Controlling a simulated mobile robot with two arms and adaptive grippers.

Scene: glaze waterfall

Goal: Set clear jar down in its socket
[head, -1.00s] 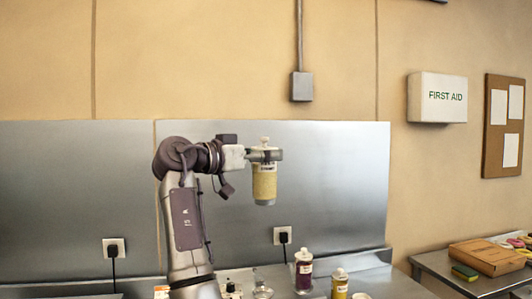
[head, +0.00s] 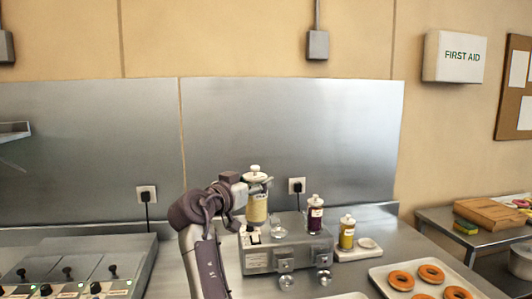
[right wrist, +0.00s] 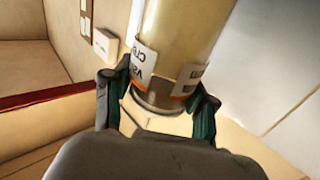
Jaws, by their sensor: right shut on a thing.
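The clear jar (head: 257,207), with pale yellow contents, a label and a white knobbed lid, is upright in my right gripper (head: 262,182). In the right wrist view, the two fingers (right wrist: 160,102) are shut around the jar (right wrist: 185,35) at its label. In the head view the jar is over the back left part of a grey metal machine (head: 285,245). My left gripper is not in view.
A purple jar (head: 315,217) stands on the machine's right side. A yellow jar (head: 347,236) stands on a white tray (head: 369,252) to the right. A glassy round piece (head: 278,233) sits close right of the held jar. Donuts (head: 401,280) lie on a front right tray.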

